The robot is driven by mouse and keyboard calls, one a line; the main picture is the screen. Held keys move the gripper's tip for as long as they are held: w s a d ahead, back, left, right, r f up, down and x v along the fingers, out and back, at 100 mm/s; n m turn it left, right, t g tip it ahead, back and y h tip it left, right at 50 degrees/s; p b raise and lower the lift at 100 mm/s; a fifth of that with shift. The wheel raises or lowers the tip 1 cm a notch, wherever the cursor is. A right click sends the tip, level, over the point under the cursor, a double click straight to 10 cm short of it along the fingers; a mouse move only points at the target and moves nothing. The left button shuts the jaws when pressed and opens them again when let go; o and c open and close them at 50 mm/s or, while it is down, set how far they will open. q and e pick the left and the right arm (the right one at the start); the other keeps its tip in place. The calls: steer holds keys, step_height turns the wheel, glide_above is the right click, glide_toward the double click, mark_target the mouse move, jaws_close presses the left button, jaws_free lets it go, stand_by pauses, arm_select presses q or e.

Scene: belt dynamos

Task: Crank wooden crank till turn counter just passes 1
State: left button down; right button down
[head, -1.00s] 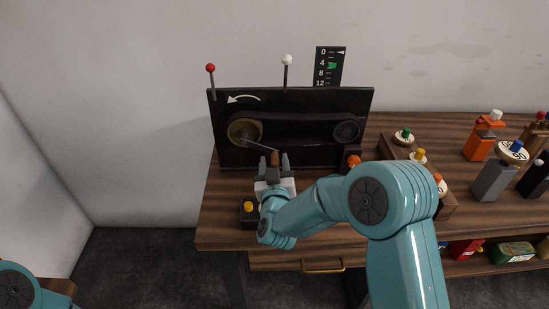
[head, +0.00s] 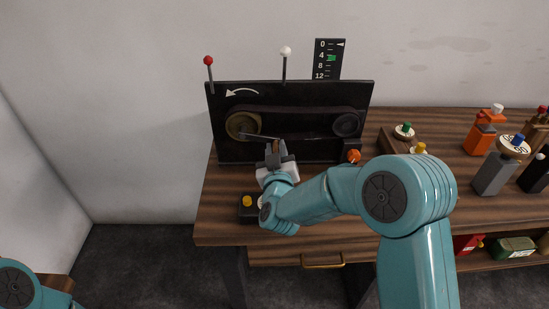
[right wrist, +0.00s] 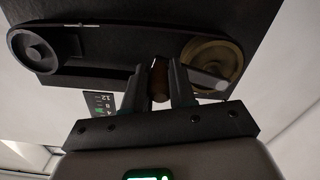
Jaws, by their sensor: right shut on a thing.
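The wooden crank handle (head: 275,145) is brown and sits at the end of a thin grey crank arm (head: 258,137) on the brass wheel (head: 234,126). My right gripper (head: 275,152) is shut on the handle, below and right of the wheel's hub. The right wrist view shows the brown handle (right wrist: 159,82) between both dark fingers. The turn counter (head: 328,58) is a black upright scale marked 0, 4, 8, 12. Its white pointer is at 0 and a green mark is near 4. My left gripper is out of view.
A belt links the brass wheel to a dark pulley (head: 346,124) on the black panel (head: 297,92). A white arrow (head: 242,93) above the wheel points left. A yellow-button box (head: 247,213) stands close below my gripper. Bottles and knobs crowd the right.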

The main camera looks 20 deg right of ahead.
steer(key=shift+r, duration=0.2)
steer(key=c, duration=1.1)
jaws_free()
steer(key=shift+o, duration=0.9)
steer(key=shift+s+r, duration=0.1)
steer(key=shift+s, duration=0.05)
steer(key=shift+s+a, duration=0.1)
steer(key=shift+s, duration=0.05)
steer(key=b+v, duration=0.3)
steer(key=v, duration=1.3)
steer(key=shift+b, duration=0.35)
